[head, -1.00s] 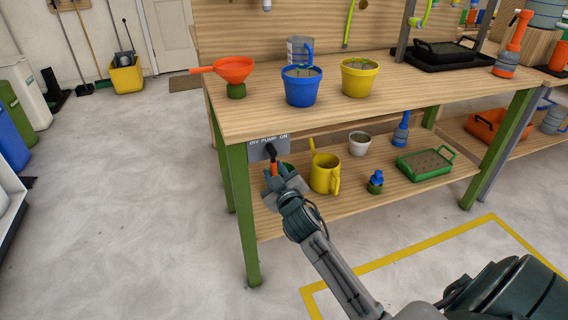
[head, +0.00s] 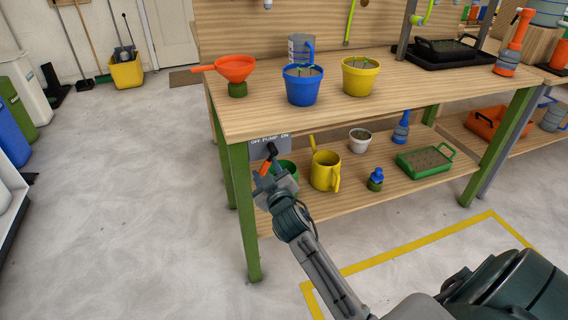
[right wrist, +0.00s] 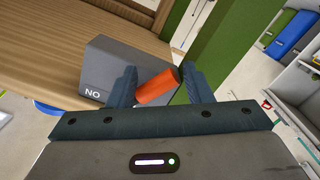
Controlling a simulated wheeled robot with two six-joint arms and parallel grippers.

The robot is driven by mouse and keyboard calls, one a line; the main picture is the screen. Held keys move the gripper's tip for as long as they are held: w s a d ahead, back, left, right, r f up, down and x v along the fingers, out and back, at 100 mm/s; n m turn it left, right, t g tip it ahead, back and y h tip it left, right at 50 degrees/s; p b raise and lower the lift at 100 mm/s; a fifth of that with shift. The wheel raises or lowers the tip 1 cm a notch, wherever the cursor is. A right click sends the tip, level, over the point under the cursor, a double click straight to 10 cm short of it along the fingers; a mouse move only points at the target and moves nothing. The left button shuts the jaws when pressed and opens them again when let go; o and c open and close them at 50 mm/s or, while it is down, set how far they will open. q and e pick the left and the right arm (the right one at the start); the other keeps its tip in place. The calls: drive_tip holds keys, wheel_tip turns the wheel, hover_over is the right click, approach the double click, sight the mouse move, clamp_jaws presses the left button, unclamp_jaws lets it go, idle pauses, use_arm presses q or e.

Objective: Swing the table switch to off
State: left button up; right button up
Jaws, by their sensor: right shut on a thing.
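The switch is a grey box (head: 279,144) under the front left edge of the table, labelled OFF at left, PUMP in the middle and ON at right. Its lever has a black arm and an orange grip (head: 266,162), and it hangs down tilted to the left, toward the OFF side. My right gripper (head: 269,172) is shut on the orange grip. In the right wrist view, the orange grip (right wrist: 157,87) lies between my two fingers, with the grey box (right wrist: 120,70) behind it. My left gripper is not in view.
A green table leg (head: 241,205) stands just left of the switch. A green pot (head: 287,169) and a yellow watering can (head: 325,170) stand on the lower shelf to the right. The floor (head: 110,210) at left is clear.

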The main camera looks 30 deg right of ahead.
sight(264, 168)
drive_tip(key=shift+a+r+t, duration=0.1)
drive_tip(key=shift+r+t, duration=0.2)
drive_tip(key=shift+r, duration=0.35)
drive_tip(key=shift+s+a+f, duration=0.15)
drive_tip(key=shift+s, duration=0.4)
drive_tip(key=v, duration=0.2)
drive_tip(key=p+v, duration=0.1)
drive_tip(key=v, duration=0.1)
drive_tip(key=shift+a+r, duration=0.15)
drive_tip(key=shift+r, duration=0.15)
drive_tip(key=shift+v, duration=1.05)
drive_tip(key=shift+f, duration=0.2)
